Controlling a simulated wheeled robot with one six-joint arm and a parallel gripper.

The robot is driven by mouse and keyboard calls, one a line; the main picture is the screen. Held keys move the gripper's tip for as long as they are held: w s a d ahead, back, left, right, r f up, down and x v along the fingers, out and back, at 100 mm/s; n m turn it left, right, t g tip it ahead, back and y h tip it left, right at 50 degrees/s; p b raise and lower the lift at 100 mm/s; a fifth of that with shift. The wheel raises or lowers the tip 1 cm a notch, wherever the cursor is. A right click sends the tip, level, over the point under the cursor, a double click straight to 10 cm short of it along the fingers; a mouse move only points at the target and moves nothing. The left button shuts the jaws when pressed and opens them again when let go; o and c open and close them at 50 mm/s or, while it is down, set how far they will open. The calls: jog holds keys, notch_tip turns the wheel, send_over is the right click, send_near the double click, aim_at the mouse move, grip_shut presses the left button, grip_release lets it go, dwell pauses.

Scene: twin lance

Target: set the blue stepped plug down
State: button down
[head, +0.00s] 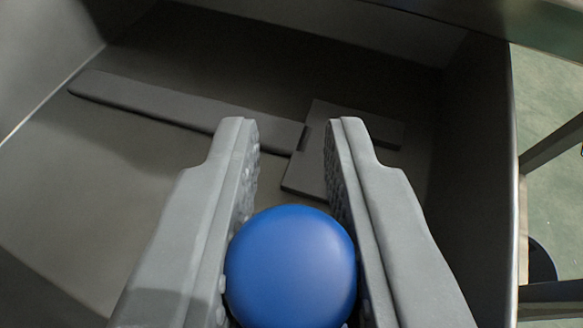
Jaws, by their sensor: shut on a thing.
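The blue stepped plug (290,268) shows as a smooth, round blue face between the fingers of my gripper (290,150), low in the middle of the head view. My gripper is shut on it, with a textured pad against each side. The plug's steps and the rest of its body are hidden. The fingertips reach out past the plug, over the inside of a dark grey bin. I cannot tell how far the plug is above the bin floor.
The bin floor (90,225) holds a long flat grey bar (180,108) and flat grey plates (305,175) beyond the fingertips. The bin's right wall (475,190) stands close to the right finger. Green floor (548,95) shows outside. Bare bin floor lies at left.

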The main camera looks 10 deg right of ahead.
jog(key=shift+f, duration=0.25)
jog(key=c, duration=1.3)
grip_release()
jog(key=shift+r, duration=0.2)
jog(key=v, duration=1.2)
jog(key=shift+r, duration=0.35)
